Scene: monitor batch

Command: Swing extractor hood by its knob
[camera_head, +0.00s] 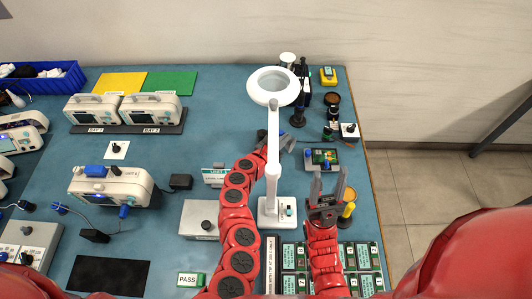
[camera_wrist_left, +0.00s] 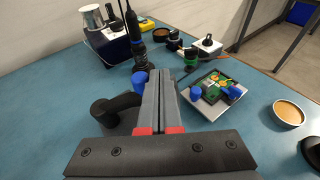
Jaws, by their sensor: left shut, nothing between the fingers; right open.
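A dark grey part with a rounded black end (camera_wrist_left: 108,108) lies just left of my left fingers in the left wrist view. A blue knob (camera_wrist_left: 140,78) stands by it, close to the fingertips. This may be the extractor hood and its knob; I cannot tell for certain. My left gripper (camera_head: 291,138) is shut and empty behind the white lamp stem, which partly hides it in the head view. Its fingers also show in the left wrist view (camera_wrist_left: 161,76); contact with the knob is unclear. My right gripper (camera_head: 327,184) is open and empty, fingers pointing up the table.
A white round-headed lamp (camera_head: 273,87) stands between my arms. A circuit board holder with blue clamps (camera_head: 321,158) lies right of my left gripper. Dark bottles and cups stand behind it. Green boards (camera_head: 365,257) lie by my right arm. The table's right edge is close.

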